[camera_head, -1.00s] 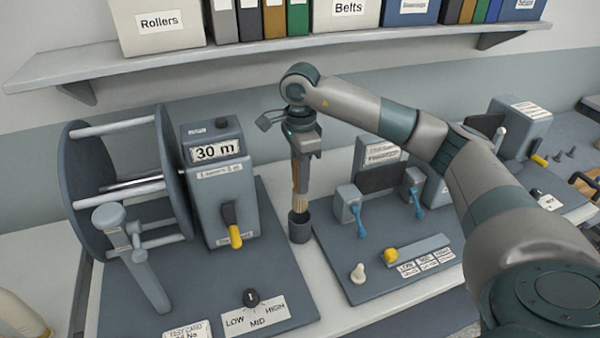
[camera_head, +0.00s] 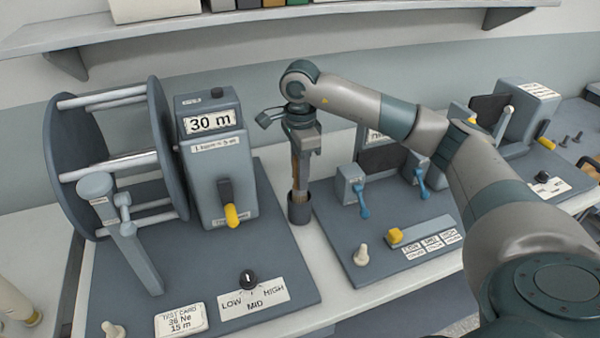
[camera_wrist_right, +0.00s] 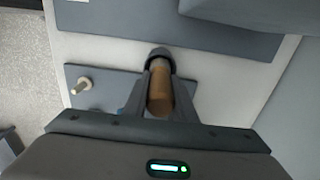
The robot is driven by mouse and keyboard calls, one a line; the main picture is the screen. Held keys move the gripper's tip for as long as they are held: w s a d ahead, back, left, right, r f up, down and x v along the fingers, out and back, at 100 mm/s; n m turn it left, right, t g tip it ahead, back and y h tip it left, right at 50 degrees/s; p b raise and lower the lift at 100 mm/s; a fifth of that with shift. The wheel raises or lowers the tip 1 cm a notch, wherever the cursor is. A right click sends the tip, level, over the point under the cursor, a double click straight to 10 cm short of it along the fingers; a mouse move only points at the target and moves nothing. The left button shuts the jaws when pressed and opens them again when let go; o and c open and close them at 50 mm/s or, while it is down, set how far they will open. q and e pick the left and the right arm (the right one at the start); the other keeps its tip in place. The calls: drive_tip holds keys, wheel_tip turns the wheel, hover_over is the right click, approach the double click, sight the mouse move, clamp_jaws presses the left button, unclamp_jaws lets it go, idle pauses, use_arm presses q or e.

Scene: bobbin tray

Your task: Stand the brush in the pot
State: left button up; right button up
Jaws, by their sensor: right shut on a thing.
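The pot (camera_head: 299,208) is a small dark grey cup standing on the light bench strip between two grey machine bases. The brush (camera_head: 298,178) is upright above it, with its lower end inside the pot's mouth. My right gripper (camera_head: 300,158) is shut on the brush's handle from above. In the right wrist view the brown wooden handle (camera_wrist_right: 160,92) lies between the fingers of my right gripper (camera_wrist_right: 160,105), and the pot's dark rim (camera_wrist_right: 160,54) is around the far end. Whether the brush touches the pot's bottom is hidden. My left gripper is out of view.
A reel winder with a "30 m" counter box (camera_head: 213,165) stands close left of the pot. A grey base (camera_head: 383,255) with blue levers and a yellow knob (camera_head: 394,236) lies close right. A shelf (camera_head: 230,28) runs along the wall behind.

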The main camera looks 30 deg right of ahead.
drive_tip(key=shift+f, duration=0.35)
drive_tip(key=o, duration=1.1)
drive_tip(key=shift+r, duration=0.2)
drive_tip(key=shift+r+b, duration=0.2)
drive_tip(key=shift+b, duration=0.15)
wheel_tip(320, 180, up, 5)
drive_tip(key=shift+b, duration=0.9)
wheel_tip(320, 180, up, 10)
drive_tip(key=shift+r, duration=0.85)
